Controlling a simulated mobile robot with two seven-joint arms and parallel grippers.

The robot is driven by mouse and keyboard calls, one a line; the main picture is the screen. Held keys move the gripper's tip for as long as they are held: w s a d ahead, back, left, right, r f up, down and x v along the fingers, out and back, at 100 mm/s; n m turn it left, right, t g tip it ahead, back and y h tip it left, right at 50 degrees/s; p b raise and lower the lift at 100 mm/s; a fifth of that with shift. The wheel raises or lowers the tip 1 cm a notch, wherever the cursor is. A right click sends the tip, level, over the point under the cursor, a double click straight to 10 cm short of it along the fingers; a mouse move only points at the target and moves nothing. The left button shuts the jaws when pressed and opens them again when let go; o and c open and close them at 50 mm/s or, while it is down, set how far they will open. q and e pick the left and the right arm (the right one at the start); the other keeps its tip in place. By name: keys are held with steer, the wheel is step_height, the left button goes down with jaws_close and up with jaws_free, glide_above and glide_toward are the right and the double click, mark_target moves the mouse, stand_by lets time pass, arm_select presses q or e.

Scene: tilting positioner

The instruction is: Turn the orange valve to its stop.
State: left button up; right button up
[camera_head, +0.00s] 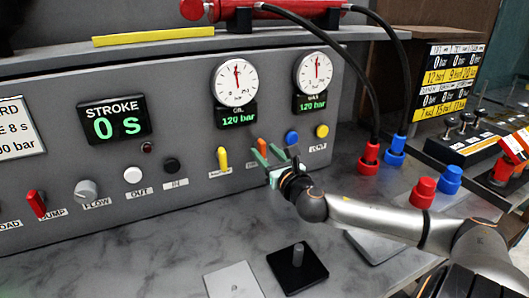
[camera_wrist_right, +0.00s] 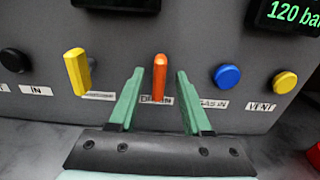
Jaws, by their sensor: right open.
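The orange valve (camera_head: 262,146) is a small lever on the grey panel, partly hidden by my gripper in the head view. In the right wrist view the orange valve (camera_wrist_right: 159,77) stands about upright above a label that is partly covered. My right gripper (camera_head: 273,155) is open in front of it. In the wrist view the two green fingers of the right gripper (camera_wrist_right: 158,90) lie on either side of the lever, with a gap on both sides. I cannot tell how deep the lever sits between them. My left gripper is not in view.
A yellow lever (camera_wrist_right: 77,72) is left of the orange one. A blue button (camera_wrist_right: 227,76) and a yellow button (camera_wrist_right: 285,82) are to the right. Red and blue hose couplings (camera_head: 369,158) stand on the bench. A dark block with a peg (camera_head: 298,268) lies in front.

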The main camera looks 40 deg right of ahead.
steer(key=shift+w+d, duration=0.1)
steer(key=shift+w, duration=0.35)
jaws_close()
stand_by(0.5)
